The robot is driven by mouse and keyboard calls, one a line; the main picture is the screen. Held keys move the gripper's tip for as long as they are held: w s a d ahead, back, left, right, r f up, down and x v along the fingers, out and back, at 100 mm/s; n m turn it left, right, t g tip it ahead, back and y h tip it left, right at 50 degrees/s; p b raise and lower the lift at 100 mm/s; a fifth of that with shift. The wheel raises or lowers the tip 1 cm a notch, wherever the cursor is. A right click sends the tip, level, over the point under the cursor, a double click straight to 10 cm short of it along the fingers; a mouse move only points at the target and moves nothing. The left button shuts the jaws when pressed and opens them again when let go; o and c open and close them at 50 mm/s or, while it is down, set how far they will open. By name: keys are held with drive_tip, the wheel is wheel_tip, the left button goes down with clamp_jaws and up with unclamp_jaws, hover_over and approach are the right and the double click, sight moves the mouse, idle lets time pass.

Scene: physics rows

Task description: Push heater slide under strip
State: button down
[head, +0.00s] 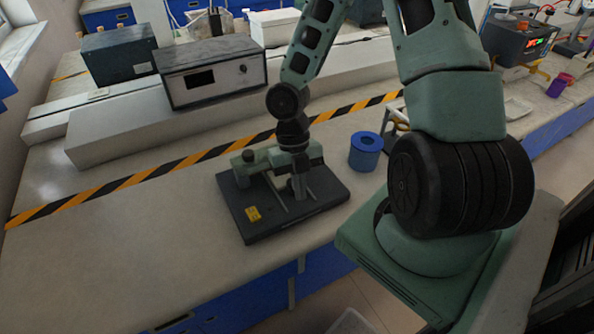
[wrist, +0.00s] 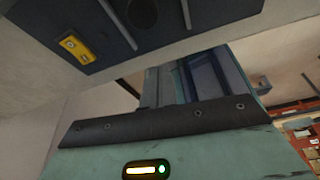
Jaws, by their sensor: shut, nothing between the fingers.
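A dark flat base plate (head: 325,193) lies on the bench near its front edge, with a yellow label (head: 253,213) at its front left corner. A green part with a dark knob (head: 249,156) stands at the back of the plate, and thin pale rails (head: 274,194) run along its top. I cannot tell which part is the heater slide. My gripper (head: 299,192) points down over the middle of the plate, shut and empty; contact cannot be told. The plate and yellow label (wrist: 75,47) also show in the wrist view. A yellow-and-black strip (head: 180,163) crosses the bench behind the plate.
A blue cylinder (head: 365,151) stands right of the plate. Grey boxes, including one with a dark display (head: 210,72), stand behind the strip. The bench left of the plate is clear. My own green base fills the lower wrist view.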

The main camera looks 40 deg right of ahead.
sight(288, 180)
drive_tip(key=shift+x, duration=0.95)
drive_tip(key=w, duration=0.1)
drive_tip(key=w+d+p, duration=0.1)
drive_tip(key=shift+w+d+r, duration=0.2)
drive_tip(key=shift+w+r, duration=0.05)
drive_tip(key=shift+w, duration=0.1)
drive_tip(key=shift+w+d+f, duration=0.1)
drive_tip(key=shift+w+d, duration=0.15)
drive_tip(key=shift+w, duration=0.3)
drive_tip(key=w+p, duration=0.1)
drive_tip(key=w+d+p, duration=0.1)
drive_tip(key=w, duration=0.1)
drive_tip(key=shift+w+p, duration=0.25)
drive_tip(key=shift+p, duration=0.05)
drive_tip(key=shift+w, duration=0.25)
